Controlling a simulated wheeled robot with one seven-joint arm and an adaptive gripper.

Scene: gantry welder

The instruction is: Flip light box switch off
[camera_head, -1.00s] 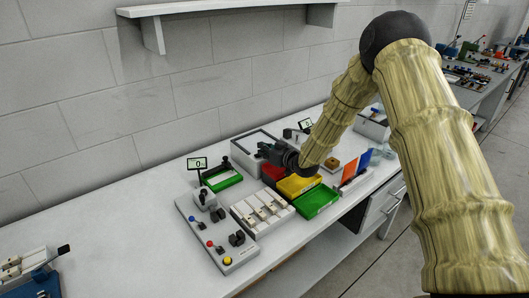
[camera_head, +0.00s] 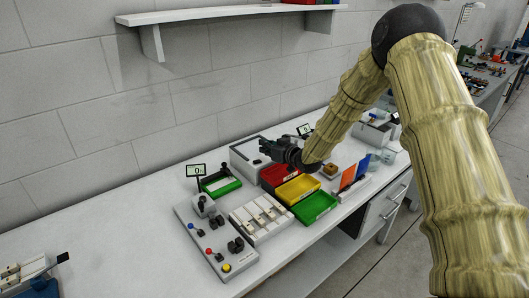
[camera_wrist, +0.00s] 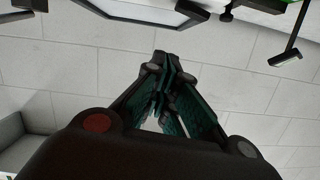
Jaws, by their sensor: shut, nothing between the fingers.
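A pale box with a flat, framed top (camera_head: 244,157), which looks like the light box, stands at the back of the bench near the wall in the head view. A bright panel in a dark frame at the top of the wrist view (camera_wrist: 150,10) may be the same box. I cannot make out its switch. My gripper (camera_head: 264,145) is over the right part of this box and hides some of it; I cannot tell whether it touches. In the wrist view my gripper's fingers (camera_wrist: 168,62) are closed together with nothing between them.
Red (camera_head: 278,174), yellow (camera_head: 298,188) and green (camera_head: 317,206) bins lie in front of my gripper. A control panel (camera_head: 213,250), a white slotted block (camera_head: 262,217) and a small display (camera_head: 196,170) stand to the left. A wall shelf (camera_head: 230,14) hangs above.

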